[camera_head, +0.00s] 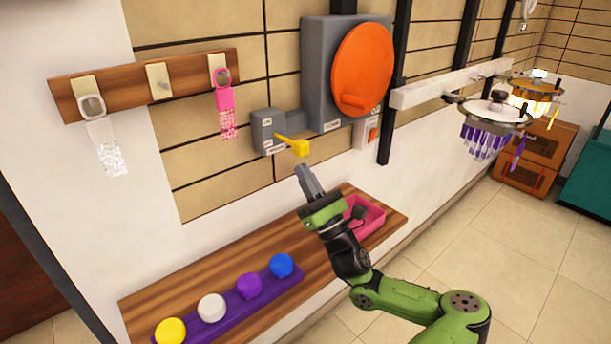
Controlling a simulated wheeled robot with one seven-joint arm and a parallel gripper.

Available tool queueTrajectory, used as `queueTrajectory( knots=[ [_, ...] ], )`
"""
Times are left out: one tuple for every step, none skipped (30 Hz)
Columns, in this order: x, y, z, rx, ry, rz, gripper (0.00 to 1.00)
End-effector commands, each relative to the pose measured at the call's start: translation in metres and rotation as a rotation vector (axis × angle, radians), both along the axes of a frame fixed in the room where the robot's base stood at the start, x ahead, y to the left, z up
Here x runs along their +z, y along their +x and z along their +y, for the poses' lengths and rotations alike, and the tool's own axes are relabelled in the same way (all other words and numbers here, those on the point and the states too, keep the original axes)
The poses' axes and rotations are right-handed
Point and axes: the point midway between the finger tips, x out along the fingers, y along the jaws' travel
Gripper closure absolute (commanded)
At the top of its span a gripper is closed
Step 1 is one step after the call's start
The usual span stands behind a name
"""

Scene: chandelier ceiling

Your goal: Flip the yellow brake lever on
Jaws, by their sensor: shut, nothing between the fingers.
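The yellow brake lever (293,145) sticks out to the right and slightly down from a small grey box (265,131) on the wall. The box bears small labels near its top and bottom, too small to read surely. My gripper (304,170) is shut and empty. Its tips point up and appear just below the lever's thick yellow end, with a small gap in the picture. I cannot tell the gap in depth.
A large orange disc (364,68) sits on a grey housing (316,90) right of the lever. A wooden shelf (215,272) below holds several coloured knobs and a pink tray (372,217). Pegs with hanging pieces (227,112) are left. Chandeliers (497,115) hang right.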

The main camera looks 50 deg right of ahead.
Motion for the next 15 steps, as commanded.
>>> queueTrajectory(
  knots=[
    [0.0038, 0.0000, 0.0002, 0.001, -0.001, 0.000, 1.00],
    [0.0056, 0.0001, 0.0004, 0.001, -0.001, 0.000, 1.00],
    [0.0071, 0.0003, 0.0005, 0.001, 0.000, 0.001, 1.00],
    [0.0078, 0.0003, 0.0005, 0.001, 0.000, 0.001, 1.00],
    [0.0081, 0.0003, 0.0005, 0.001, 0.000, 0.001, 1.00],
    [0.0082, 0.0003, 0.0005, 0.001, 0.000, 0.001, 1.00],
    [0.0082, 0.0003, 0.0004, 0.001, 0.000, 0.001, 1.00],
    [0.0081, 0.0002, 0.0004, 0.001, 0.000, 0.001, 1.00],
    [0.0081, 0.0002, 0.0004, 0.001, 0.000, 0.001, 1.00],
    [0.0081, 0.0002, 0.0004, 0.001, 0.000, 0.001, 1.00],
    [0.0080, 0.0002, 0.0004, 0.001, 0.000, 0.001, 1.00],
    [0.0081, 0.0001, 0.0004, 0.001, 0.000, 0.001, 1.00],
    [0.0082, 0.0001, 0.0004, 0.001, 0.000, 0.002, 1.00],
    [0.0086, 0.0000, 0.0003, 0.001, 0.000, 0.002, 1.00],
    [0.0093, -0.0001, 0.0003, 0.001, 0.001, 0.004, 1.00]
  ],
)
